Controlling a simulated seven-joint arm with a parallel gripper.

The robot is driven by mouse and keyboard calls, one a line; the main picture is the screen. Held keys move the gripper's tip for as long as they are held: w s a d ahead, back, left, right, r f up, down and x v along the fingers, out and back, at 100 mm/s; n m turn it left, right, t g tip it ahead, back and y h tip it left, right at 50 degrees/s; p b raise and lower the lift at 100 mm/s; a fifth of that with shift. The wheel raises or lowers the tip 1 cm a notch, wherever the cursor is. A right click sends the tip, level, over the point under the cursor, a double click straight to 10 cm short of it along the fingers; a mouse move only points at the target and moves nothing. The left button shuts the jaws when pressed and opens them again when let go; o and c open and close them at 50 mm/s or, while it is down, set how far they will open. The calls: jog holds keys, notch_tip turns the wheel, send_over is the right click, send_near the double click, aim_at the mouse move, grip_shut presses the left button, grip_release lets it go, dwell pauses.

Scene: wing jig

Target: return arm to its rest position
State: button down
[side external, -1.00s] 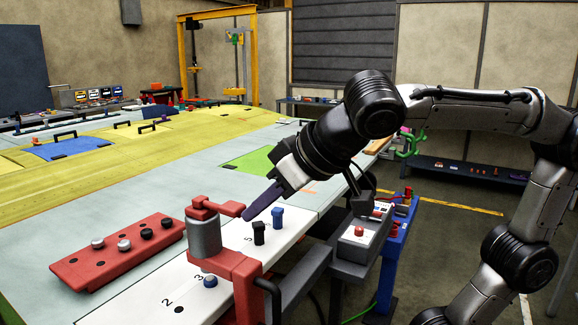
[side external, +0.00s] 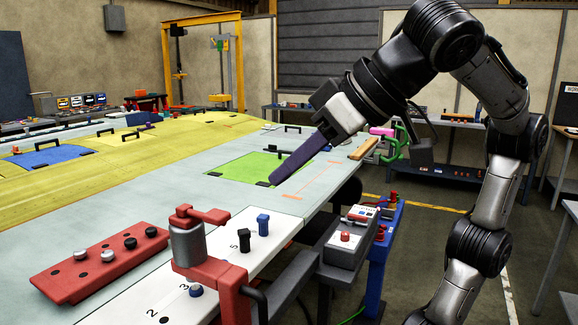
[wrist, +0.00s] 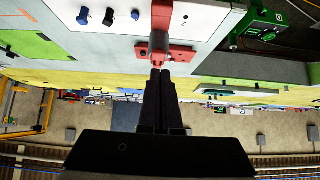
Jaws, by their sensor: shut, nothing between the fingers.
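My gripper (side external: 275,181) has long dark fingers that are closed together with nothing between them. In the side external view it hangs in the air above the table (side external: 130,195), tilted down to the left, behind the red clamp and the pegs. In the wrist view its dark fingers (wrist: 160,78) lie side by side, with the room seen upside down beyond them. My arm is folded up at the right, with the elbow high.
A red clamp (side external: 187,245) stands at the near edge of a white strip (side external: 225,258) with black and blue pegs. A red plate (side external: 100,270) with several knobs lies left. The air around my gripper looks clear.

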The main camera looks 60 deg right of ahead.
jog(key=shift+d, duration=0.1)
dwell(0.3)
jog(key=s+d+f+m+g+h, duration=0.1)
jog(key=d+f+m+g+h, duration=0.2)
jog(key=d+f, duration=0.65)
jog(key=s+f+n+y, duration=0.1)
jog(key=f, duration=0.6)
jog(key=s+f+n+y, duration=0.2)
jog(key=f, duration=0.5)
jog(key=shift+s+f, duration=0.15)
jog(key=shift+s, duration=0.1)
